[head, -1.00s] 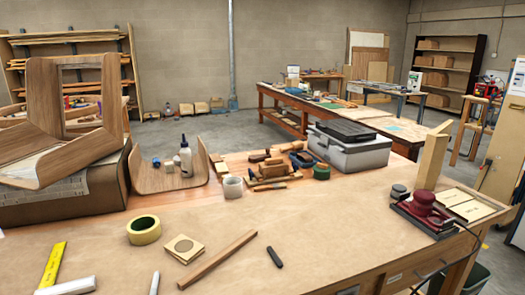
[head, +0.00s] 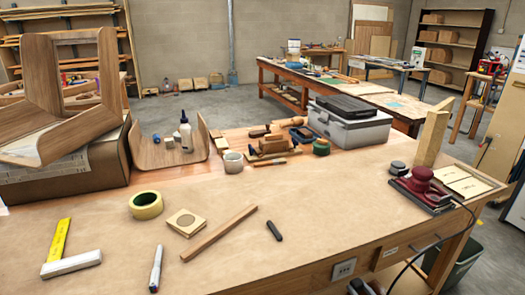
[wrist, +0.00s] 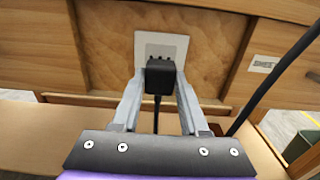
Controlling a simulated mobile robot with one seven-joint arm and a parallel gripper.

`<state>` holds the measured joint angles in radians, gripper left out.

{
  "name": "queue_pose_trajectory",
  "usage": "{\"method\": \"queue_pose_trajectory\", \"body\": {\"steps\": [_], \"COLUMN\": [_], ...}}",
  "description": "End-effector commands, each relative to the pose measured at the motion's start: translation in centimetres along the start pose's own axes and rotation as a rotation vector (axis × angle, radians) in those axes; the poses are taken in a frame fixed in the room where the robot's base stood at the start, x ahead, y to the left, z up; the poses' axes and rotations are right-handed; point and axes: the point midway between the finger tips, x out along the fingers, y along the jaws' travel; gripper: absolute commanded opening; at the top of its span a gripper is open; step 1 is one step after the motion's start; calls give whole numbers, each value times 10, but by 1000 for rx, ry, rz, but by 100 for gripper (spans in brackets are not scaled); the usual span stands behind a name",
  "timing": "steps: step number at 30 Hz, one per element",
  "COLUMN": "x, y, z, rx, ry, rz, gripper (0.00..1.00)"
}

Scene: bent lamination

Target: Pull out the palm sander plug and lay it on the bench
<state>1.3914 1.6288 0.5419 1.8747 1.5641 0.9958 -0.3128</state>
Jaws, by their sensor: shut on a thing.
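In the wrist view, my gripper (wrist: 160,80) is shut on a black plug (wrist: 160,70), with one finger on each side of it. The plug is in front of a pale outlet plate (wrist: 160,42) on the bench front. I cannot tell whether its prongs are in the socket. A dark cord (wrist: 157,112) hangs down from the plug between the fingers. In the head view, the outlet plate (head: 344,268) shows low on the bench front. The dark red palm sander (head: 422,190) sits on the right of the bench top (head: 310,220), its cord running over the front edge.
A wooden strip (head: 218,233), a dark marker (head: 274,230), a tape roll (head: 146,205) and a square (head: 62,255) lie on the bench. Bare bench top lies between the marker and the sander. A drawer handle (head: 425,246) is right of the outlet.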

Motion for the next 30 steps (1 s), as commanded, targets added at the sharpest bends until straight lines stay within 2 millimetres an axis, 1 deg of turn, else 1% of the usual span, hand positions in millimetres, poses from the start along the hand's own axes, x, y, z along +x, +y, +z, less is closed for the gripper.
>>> {"method": "queue_pose_trajectory", "body": {"steps": [6,12,26,28,30], "x": [-8,-12,-12,-11,-8], "y": [0,0,0,0,2], "z": [1,1,1,3,9], "rx": [0,0,0,-1,-4], "ry": [-1,-1,-1,-2,-5], "rz": [-1,0,0,5,22], "gripper": [0,0,0,0,0]}}
